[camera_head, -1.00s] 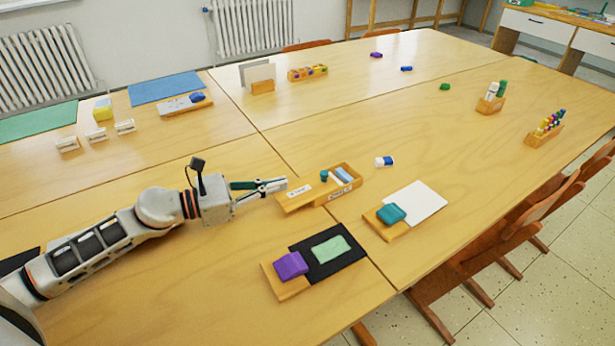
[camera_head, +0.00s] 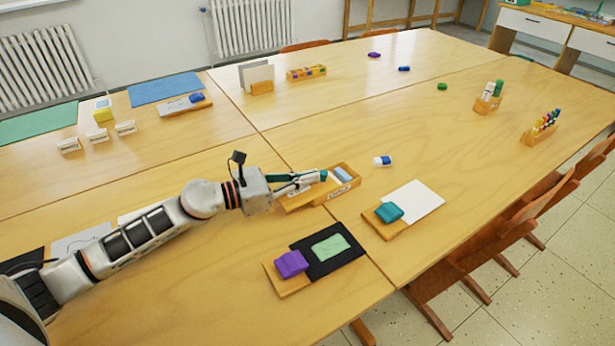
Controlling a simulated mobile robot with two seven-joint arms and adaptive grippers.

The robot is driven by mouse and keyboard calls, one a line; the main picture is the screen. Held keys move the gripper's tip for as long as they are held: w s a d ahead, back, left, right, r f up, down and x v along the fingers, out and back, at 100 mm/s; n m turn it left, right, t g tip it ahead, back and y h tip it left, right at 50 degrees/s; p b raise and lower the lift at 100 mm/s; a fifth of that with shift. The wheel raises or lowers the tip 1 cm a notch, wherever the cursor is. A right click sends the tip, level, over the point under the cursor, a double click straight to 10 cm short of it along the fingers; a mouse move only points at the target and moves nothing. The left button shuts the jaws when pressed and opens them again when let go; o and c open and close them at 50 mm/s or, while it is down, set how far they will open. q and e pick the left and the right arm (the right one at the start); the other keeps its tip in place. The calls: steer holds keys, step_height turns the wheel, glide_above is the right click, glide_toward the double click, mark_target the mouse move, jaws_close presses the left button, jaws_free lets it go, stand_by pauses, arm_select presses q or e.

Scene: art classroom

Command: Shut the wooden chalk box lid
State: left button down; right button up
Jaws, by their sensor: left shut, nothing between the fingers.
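The wooden chalk box (camera_head: 347,190) sits on the table near the middle of the camera_head view. Pale blue and white chalk (camera_head: 343,174) shows in its open right part. Its wooden lid (camera_head: 290,204) reaches out to the left of the box, partly hidden by my gripper. A small teal piece (camera_head: 323,174) shows by the fingertips, near the lid's right end. My left gripper (camera_head: 319,178) is shut with nothing between its fingers, its tips over the lid and beside the teal piece. I cannot tell whether they touch. My right gripper is not in view.
A blue-and-white eraser (camera_head: 382,161) lies behind and right of the box. A board with a teal block (camera_head: 389,212) and a board with a purple block (camera_head: 291,264) stand in front.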

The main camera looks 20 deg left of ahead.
mark_target(334, 176)
arm_select(q)
steer(key=x, duration=0.5)
steer(key=w+x, duration=0.1)
steer(key=x, duration=0.1)
steer(key=shift+w+a+r, duration=0.1)
steer(key=shift+w+r, duration=0.15)
steer(key=shift+r, duration=0.1)
